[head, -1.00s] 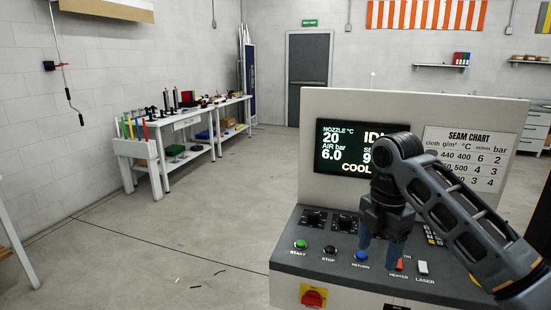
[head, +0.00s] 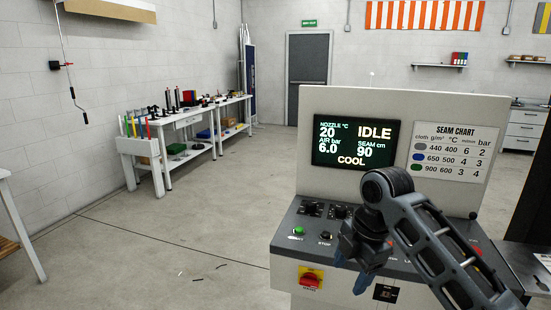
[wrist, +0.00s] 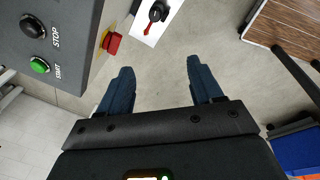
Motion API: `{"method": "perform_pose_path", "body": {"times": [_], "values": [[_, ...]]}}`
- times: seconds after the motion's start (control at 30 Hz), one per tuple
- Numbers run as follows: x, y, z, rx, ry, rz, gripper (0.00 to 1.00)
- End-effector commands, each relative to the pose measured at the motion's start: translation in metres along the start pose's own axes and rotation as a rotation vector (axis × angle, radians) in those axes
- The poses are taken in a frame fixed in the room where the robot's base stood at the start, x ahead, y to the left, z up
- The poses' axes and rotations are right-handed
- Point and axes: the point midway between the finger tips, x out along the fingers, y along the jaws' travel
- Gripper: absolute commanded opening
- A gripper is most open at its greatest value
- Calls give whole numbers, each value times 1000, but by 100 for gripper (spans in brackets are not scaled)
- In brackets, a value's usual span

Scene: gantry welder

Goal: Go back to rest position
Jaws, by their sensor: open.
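My gripper (head: 355,279) hangs in front of the control console (head: 283,262) in the head view, at about the height of its button panel. Its blue fingers are apart with nothing between them. In the wrist view my gripper (wrist: 160,80) points down over bare floor, with the console edge at the upper left. The console screen (head: 355,142) reads IDLE, nozzle 20, air 6.0, seam 90, COOL. The green START button (head: 298,231) and black STOP button (head: 324,237) show left of my arm. My arm hides the buttons further right.
A white workbench (head: 190,122) with tools stands along the left wall. The floor (head: 190,235) left of the console is largely clear.

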Motion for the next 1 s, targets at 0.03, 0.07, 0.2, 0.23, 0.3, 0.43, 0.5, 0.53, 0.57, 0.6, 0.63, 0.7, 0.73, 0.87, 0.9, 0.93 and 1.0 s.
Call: {"method": "perform_pose_path", "body": {"times": [0.03,0.07,0.2,0.23,0.3,0.43,0.5,0.53,0.57,0.6,0.63,0.7,0.73,0.87,0.9,0.93,1.0], "values": [[10,-2,-10,16,20,19,65],[16,-2,-15,30,32,33,65],[43,-5,-43,111,95,113,65],[50,-7,-50,135,113,134,65],[67,-11,-70,203,159,187,65],[94,-24,-105,354,251,290,65],[105,-34,-121,443,297,341,65],[110,-38,-127,482,315,361,65],[114,-43,-132,519,333,382,65],[119,-50,-140,571,357,407,65],[123,-56,-144,611,373,426,65],[130,-70,-154,704,410,468,65],[132,-77,-158,744,424,486,65],[140,-111,-169,916,478,560,65],[142,-122,-171,968,490,583,65],[142,-131,-172,1007,499,600,65],[143,-153,-174,1094,517,639,65]]}}
